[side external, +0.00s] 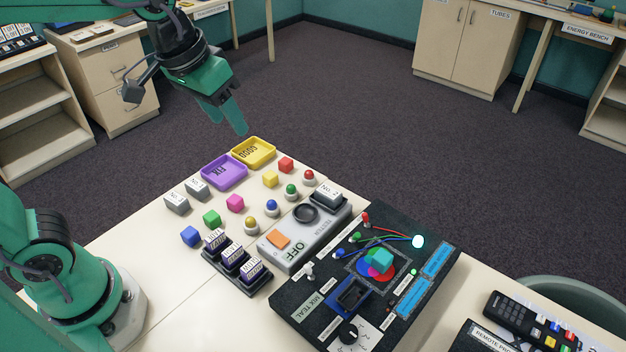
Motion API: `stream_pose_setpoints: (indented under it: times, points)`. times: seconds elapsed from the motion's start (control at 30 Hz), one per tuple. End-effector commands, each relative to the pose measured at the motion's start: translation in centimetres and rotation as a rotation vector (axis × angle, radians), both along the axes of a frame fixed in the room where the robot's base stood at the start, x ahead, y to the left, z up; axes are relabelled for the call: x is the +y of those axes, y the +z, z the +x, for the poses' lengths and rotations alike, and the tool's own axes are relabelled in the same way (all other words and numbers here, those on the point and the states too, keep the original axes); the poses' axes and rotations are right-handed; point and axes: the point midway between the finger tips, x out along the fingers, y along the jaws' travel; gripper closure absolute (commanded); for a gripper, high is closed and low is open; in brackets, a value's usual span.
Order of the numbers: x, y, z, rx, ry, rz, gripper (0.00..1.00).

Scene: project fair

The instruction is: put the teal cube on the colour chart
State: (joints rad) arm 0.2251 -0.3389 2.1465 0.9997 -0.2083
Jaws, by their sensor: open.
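The teal cube (381,257) sits on the colour chart (370,270), a patch of coloured circles on the dark board (310,308). The cube covers part of the circles. My gripper (234,122) is open and empty. It is raised at the upper left, beyond the yellow and purple trays, well away from the cube.
A yellow tray (262,153) and a purple tray (223,171) stand at the table's far edge. Several coloured cubes, round buttons and labelled blocks lie near them. A grey tester (305,238) is beside the board. A remote (520,322) lies at the lower right.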

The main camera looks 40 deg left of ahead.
Motion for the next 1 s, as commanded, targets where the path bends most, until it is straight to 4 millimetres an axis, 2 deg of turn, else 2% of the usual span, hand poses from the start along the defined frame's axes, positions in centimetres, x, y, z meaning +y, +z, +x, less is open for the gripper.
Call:
stream_pose_setpoints:
  times: [0.03,0.2,0.43,0.63,1.0]
  points:
    - [1.1,0.0,-1.0,-0.020,0.010,0.002,0.52]
    - [3.9,-0.7,-4.0,-0.078,0.019,0.020,0.52]
    - [6.3,-2.2,-7.3,-0.142,0.031,0.050,0.52]
    - [7.1,-2.9,-8.5,-0.165,0.034,0.065,0.52]
    - [7.1,-3.0,-8.6,-0.165,0.033,0.066,0.52]
